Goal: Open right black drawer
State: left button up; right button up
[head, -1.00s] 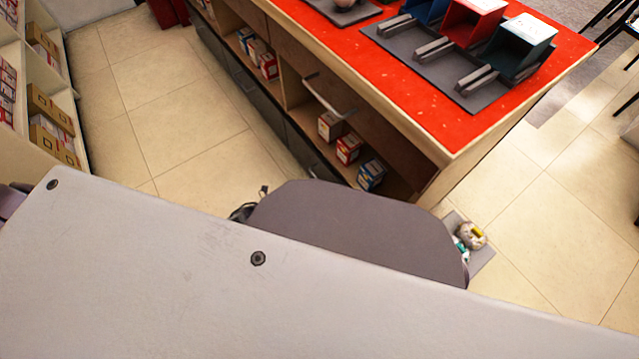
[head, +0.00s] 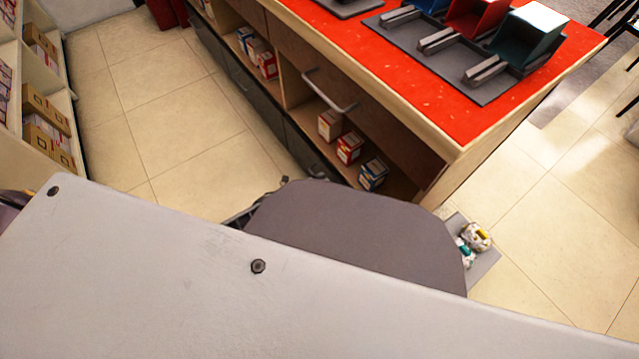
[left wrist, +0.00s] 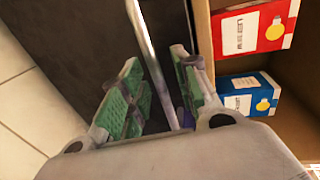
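The right black drawer (head: 306,150) is the dark low front under the shelf of the red-topped counter. It looks closed, and my body hides part of it in the head view. In the left wrist view its dark front (left wrist: 88,40) fills the upper middle, with a metal bar handle (left wrist: 148,45) running along it. My left gripper (left wrist: 155,75) is open, with one green-padded finger on each side of the bar. The right finger looks closer to the bar; contact cannot be told. In the head view only a bit of the left gripper (head: 283,182) shows beside the drawer. My right gripper is not in view.
Small boxes (head: 349,148) stand on the open shelf above the drawer. A wooden front with another handle (head: 330,92) is higher up. Trays with bins (head: 476,16) stand on the counter (head: 400,70). The tiled floor (head: 190,130) left of the counter is clear.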

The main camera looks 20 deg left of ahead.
pick_arm(q)
grip_shut()
jog(key=shift+a, duration=0.1)
dwell(0.4)
